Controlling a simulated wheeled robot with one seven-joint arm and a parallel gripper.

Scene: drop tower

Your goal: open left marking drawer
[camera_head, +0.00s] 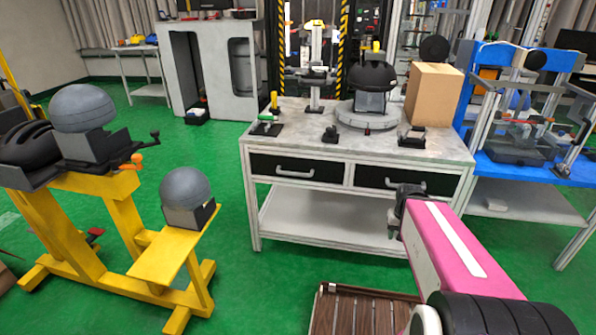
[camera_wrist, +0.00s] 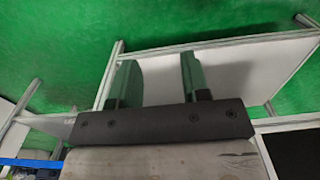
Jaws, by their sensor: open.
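The marking table (camera_head: 360,143) stands ahead with two black drawers side by side under its grey top. The left drawer (camera_head: 335,171) looks closed, and its light bar handle (camera_head: 295,172) is in plain view. The right drawer (camera_head: 375,178) also looks closed, with my arm partly in front of its right side. My gripper (camera_head: 393,225) is in front of the table, below and right of the left drawer, apart from its handle. In the wrist view my two fingers (camera_wrist: 157,78) are spread with nothing between them. The left handle does not show there.
A white lower shelf (camera_head: 320,217) lies under the drawers. A yellow stand (camera_head: 165,258) with grey domes is at left. A blue bench (camera_head: 520,170) stands at right. A slatted wooden piece (camera_head: 365,312) lies low in front.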

